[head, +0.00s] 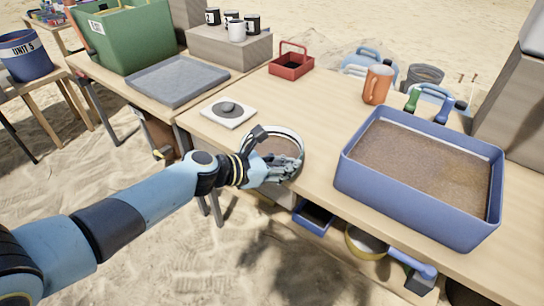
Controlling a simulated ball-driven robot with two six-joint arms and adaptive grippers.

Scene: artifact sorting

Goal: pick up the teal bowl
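I cannot make out a clearly teal bowl. A round vessel (296,138) with a pale grey-white rim and brownish inside sits at the front edge of the wooden table. My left gripper (284,170) reaches in from the left, over its near side, and hides part of it. The fingers are grey and small here. I cannot tell whether they are open or shut, or touch the vessel. My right gripper is not in view.
A blue tray of soil (425,165) fills the table's right part. An orange mug (377,84), a red caddy (291,64) and a white plate with a grey stone (228,108) stand around. A grey tray (178,80) and green crate (125,38) are left. The table middle is clear.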

